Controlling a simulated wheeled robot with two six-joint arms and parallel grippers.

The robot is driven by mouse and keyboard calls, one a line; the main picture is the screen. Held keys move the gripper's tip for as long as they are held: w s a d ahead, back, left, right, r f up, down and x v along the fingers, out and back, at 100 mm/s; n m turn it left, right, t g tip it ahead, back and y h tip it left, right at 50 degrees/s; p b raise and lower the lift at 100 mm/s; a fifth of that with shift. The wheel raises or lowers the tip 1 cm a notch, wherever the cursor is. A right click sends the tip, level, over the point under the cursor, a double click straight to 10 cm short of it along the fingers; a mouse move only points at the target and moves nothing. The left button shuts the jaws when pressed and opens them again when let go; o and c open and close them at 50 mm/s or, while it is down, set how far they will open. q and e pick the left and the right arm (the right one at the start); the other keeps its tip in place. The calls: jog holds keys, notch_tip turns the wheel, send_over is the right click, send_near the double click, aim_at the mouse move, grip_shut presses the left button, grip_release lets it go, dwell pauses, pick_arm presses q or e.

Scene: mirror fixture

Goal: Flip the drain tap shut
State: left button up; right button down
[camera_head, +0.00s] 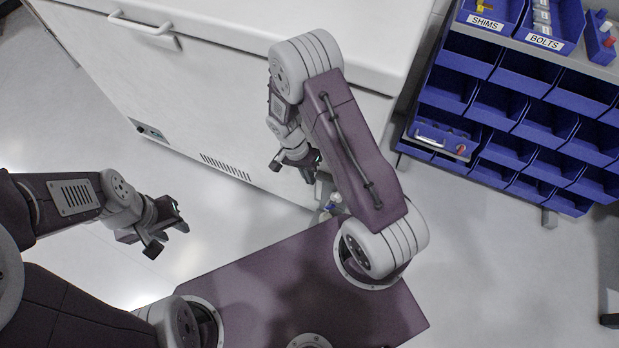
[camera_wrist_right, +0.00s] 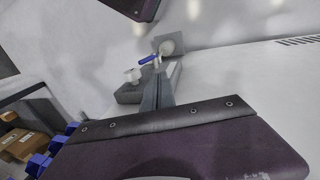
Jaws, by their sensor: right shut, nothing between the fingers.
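The drain tap (camera_wrist_right: 157,64) shows in the right wrist view as a small pale fitting with a blue lever (camera_wrist_right: 149,59), close to the white wall. The lever looks roughly crosswise; its exact position is hard to tell. In the head view a small part of the fixture (camera_head: 329,206) shows beside my right arm, mostly hidden. My right gripper (camera_wrist_right: 159,82) is shut and empty, its fingertips pointing at the tap, just below the lever in the picture; I cannot tell whether they touch. My left gripper (camera_head: 167,238) is open and empty, above the floor at left.
A white chest (camera_head: 215,110) with a handle (camera_head: 143,29) fills the back. A rack of blue bins (camera_head: 510,110) stands at right. A grey block (camera_wrist_right: 128,94) and a white knob (camera_wrist_right: 133,75) are beside the tap. Cardboard boxes (camera_wrist_right: 22,143) show at lower left.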

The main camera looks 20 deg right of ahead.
jog(key=a+h+b, duration=0.1)
jog(key=b, duration=0.1)
jog(key=s+a+t+h+b, duration=0.1)
jog(key=a+b, duration=0.1)
jog(key=a+h+b, duration=0.1)
jog(key=h+b, duration=0.1)
jog(key=shift+s+a+f+m+t, duration=0.15)
jog(key=shift+s+f+m+t, duration=0.15)
jog(key=shift+f, duration=0.1)
jog(key=b, duration=0.6)
send_near(329, 207)
jog(key=w+d+f, duration=0.1)
jog(key=w+f, duration=0.2)
jog(key=f, duration=0.2)
jog(key=shift+s+d+f+b, duration=0.15)
jog(key=shift+s+d+b, duration=0.35)
jog(key=shift+s+d, duration=0.1)
jog(key=shift+s+d+f+b, duration=0.15)
jog(key=shift+s+d+b, duration=0.3)
jog(key=shift+s+d, duration=0.15)
